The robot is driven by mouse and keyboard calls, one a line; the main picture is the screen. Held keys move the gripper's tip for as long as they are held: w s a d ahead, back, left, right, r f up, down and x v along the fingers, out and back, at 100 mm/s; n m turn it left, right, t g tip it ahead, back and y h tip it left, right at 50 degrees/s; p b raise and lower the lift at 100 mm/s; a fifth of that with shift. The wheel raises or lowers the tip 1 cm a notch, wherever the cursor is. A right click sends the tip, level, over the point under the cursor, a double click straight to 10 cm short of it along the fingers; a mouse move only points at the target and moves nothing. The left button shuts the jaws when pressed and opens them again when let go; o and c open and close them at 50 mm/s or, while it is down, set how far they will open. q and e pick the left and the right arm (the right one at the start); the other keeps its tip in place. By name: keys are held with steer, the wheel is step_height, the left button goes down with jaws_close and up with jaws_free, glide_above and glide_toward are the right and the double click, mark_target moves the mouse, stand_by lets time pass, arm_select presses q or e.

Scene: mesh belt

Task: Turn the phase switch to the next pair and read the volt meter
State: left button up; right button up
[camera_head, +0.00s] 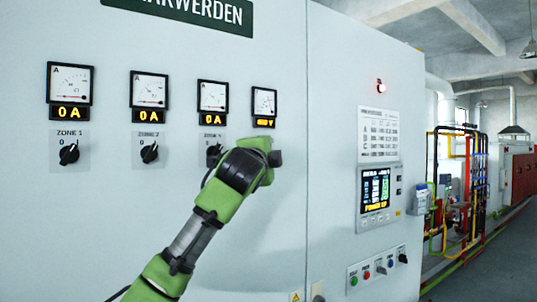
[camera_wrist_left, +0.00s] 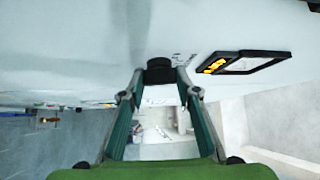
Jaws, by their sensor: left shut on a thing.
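The volt meter (camera_head: 264,107) is the rightmost of the meters on the pale cabinet front. Its small amber display seems to read about 400 V, but the digits are tiny. It also shows in the left wrist view (camera_wrist_left: 243,63), at a steep slant. My left gripper (camera_wrist_left: 160,80) is at the panel below this meter, its two fingers closed on the sides of the black phase switch knob (camera_wrist_left: 160,68). In the head view my green and black wrist hides the knob and the fingertips. The knob's position marks cannot be read. My right gripper is not in view.
Three ammeters (camera_head: 70,84) showing 0 A sit to the left, each above a black zone knob (camera_head: 69,154). A lit display (camera_head: 375,189), a red lamp (camera_head: 381,86) and a push-button box (camera_head: 377,268) are on the right panel. Coloured pipes (camera_head: 463,190) stand beyond the cabinet.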

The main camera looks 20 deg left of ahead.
arm_select(q)
steer(key=shift+m+g, duration=0.4)
steer(key=shift+g, duration=0.1)
stand_by(0.3)
steer(key=o, duration=1.1)
steer(key=s+d, duration=0.1)
steer(key=s, duration=1.1)
steer(key=shift+d, duration=0.2)
steer(key=shift+w, duration=0.1)
